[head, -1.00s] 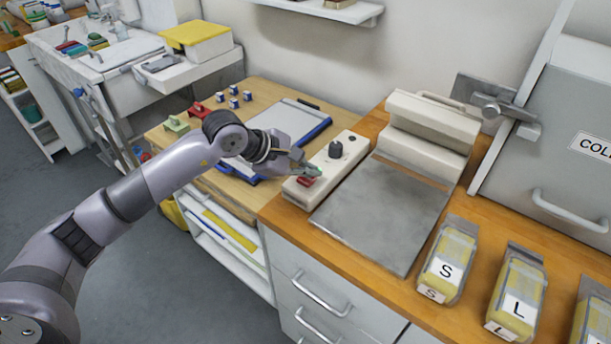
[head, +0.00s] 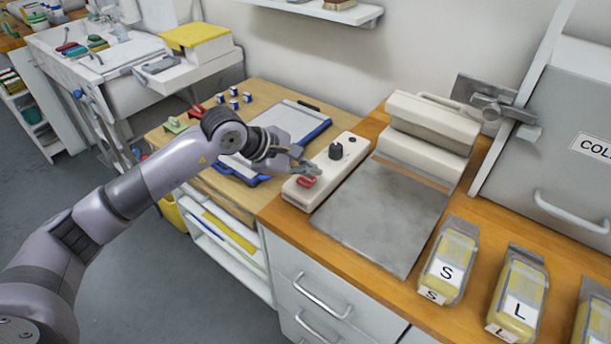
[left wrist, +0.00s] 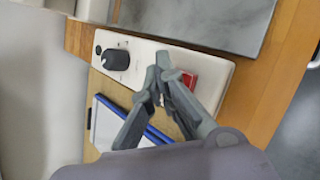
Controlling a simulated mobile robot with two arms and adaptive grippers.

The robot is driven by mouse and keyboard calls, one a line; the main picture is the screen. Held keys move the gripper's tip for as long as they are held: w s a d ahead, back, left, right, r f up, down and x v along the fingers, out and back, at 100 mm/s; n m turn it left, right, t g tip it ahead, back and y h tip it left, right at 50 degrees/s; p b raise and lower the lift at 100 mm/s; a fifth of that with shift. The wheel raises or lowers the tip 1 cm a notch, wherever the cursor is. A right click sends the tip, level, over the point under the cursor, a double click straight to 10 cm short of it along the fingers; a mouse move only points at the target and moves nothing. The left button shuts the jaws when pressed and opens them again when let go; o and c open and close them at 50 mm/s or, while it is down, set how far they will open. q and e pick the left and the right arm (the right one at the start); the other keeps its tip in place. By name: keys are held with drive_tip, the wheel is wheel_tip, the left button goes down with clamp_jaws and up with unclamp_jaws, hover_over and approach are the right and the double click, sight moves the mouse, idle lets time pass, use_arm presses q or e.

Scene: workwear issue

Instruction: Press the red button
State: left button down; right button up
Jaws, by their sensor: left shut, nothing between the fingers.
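The red button (head: 306,182) is on the near end of a long white control box (head: 327,172) that also has a black knob (head: 336,150). In the left wrist view the red button (left wrist: 188,79) shows partly behind the fingers. My left gripper (head: 312,170) is shut and empty, its tips just above and behind the button. In the left wrist view its closed fingertips (left wrist: 163,68) lie over the white box beside the red. I cannot tell whether they touch the button. My right gripper is not in view.
A grey metal plate (head: 378,215) with a cream block behind it lies right of the box. Bags marked S (head: 448,262) and L (head: 517,293) stand further right. A blue-edged clipboard (head: 290,122) lies left on the lower wooden table.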

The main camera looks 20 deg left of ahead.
sight(308, 181)
use_arm(q)
wheel_tip(308, 181, up, 6)
drive_tip(key=p, duration=0.2)
idle(0.7)
